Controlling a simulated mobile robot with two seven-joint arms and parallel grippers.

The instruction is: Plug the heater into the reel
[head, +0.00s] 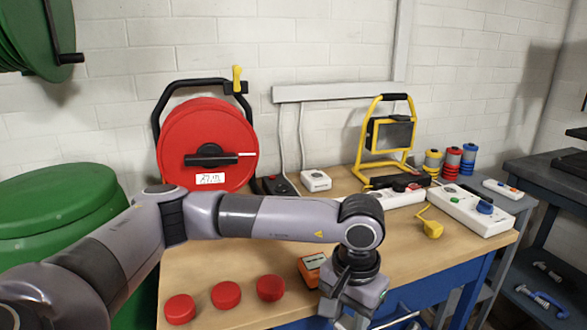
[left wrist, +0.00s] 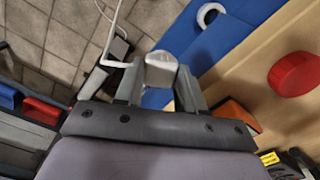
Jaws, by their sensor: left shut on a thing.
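The red reel (head: 185,130) with a black frame and a yellow-tipped handle stands upright at the back left of the bench. My left gripper (head: 345,318) is low at the bench's front edge, its fingertips cut off or hidden in the head view. In the left wrist view my left gripper (left wrist: 160,85) is shut on a pale plug (left wrist: 161,62), with a white cable running up and left nearby. The plug is beyond the bench top, over the floor side. I cannot make out the heater. My right gripper is not in view.
Red caps (head: 227,294) and an orange meter (head: 311,268) lie near my left arm. A yellow work lamp (head: 383,140), white power strip (head: 470,208) and small white box (head: 315,180) are behind. A green barrel (head: 60,215) stands left. The bench front (left wrist: 190,40) is blue.

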